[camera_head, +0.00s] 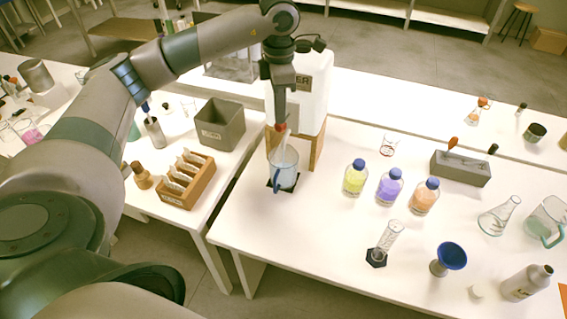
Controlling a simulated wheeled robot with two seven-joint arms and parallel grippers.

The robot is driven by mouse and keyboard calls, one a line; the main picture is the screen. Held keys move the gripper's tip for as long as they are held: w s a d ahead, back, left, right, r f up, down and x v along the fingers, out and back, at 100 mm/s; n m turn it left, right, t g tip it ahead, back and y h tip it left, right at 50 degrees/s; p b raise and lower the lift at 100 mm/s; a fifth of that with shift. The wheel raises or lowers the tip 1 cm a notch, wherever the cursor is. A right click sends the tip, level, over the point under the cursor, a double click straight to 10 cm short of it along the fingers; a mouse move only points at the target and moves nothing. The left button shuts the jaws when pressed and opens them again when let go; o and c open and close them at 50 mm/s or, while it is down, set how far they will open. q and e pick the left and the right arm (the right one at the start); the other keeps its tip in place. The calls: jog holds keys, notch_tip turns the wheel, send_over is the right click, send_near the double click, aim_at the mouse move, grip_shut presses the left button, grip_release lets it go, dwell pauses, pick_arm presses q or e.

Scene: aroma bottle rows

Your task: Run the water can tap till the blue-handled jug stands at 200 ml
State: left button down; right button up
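The white water can (312,95) stands on a wooden stand (316,150) at the back of the table. The blue-handled jug (286,172) stands upright below the can's tap, on a small black mat (270,183). It looks pale blue inside, but its marks and level are too small to read. My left gripper (281,122) points down at the tap, its tips by the red tap handle (281,128) just above the jug. I cannot tell whether its fingers are closed on the handle. A pale streak runs from the tap into the jug. My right gripper is not in view.
Yellow (355,179), purple (389,189) and orange (425,198) bottles stand right of the jug. A measuring cylinder (387,240), blue funnel (451,256) and another jug (545,222) are farther right. A grey bin (221,127) and wooden rack (187,180) stand left.

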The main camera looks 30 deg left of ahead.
pick_arm(q)
jog(key=shift+r+p, duration=1.3)
jog(key=shift+r, duration=1.25)
